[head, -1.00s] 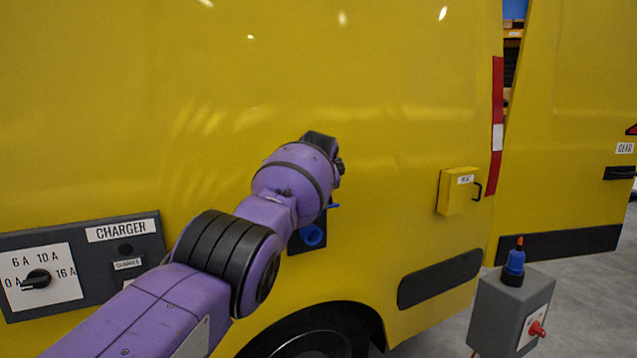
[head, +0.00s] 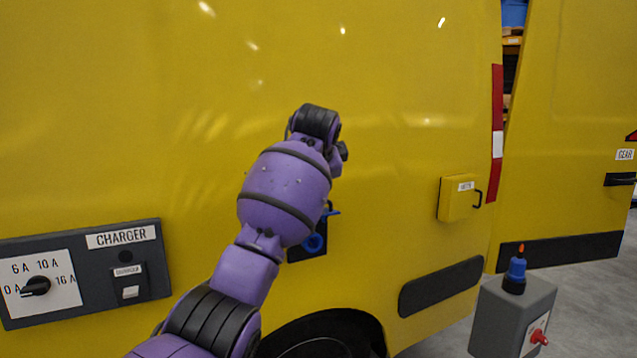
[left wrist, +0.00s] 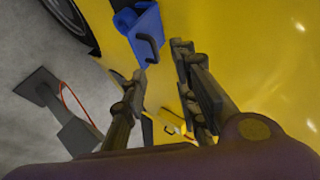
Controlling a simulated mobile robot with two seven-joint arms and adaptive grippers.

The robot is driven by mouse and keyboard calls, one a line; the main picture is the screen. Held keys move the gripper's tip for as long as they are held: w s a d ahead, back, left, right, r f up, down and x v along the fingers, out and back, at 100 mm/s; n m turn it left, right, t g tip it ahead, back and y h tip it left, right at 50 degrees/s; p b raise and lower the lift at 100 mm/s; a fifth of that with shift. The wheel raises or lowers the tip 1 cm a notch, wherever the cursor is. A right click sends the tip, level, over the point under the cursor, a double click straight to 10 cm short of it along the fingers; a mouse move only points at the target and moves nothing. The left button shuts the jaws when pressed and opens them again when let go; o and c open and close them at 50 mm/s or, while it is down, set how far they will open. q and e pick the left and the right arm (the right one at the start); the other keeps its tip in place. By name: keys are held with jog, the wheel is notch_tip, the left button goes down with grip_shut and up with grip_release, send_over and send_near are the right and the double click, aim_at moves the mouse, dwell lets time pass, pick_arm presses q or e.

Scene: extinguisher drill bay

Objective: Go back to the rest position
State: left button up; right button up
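My left arm reaches in from the bottom of the head view towards the side of a yellow van (head: 400,90). Its wrist hides the fingers there. In the left wrist view my left gripper (left wrist: 158,78) shows two dark fingers spread apart with nothing between them. A blue socket with a flap (head: 314,243) on the van lies just below and beyond my wrist in the head view. The blue socket (left wrist: 140,30) also shows beyond the fingertips in the left wrist view, apart from them. My right gripper is in neither view.
A dark charger panel (head: 100,236) with a dial and a switch is at the left. A small yellow box (head: 455,200) with a handle is on the van. A grey post box (head: 510,318) with a blue-orange top and red knob stands at the lower right. Grey floor is beyond.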

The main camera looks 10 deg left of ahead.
pick_arm(q)
jog(key=shift+s, duration=0.15)
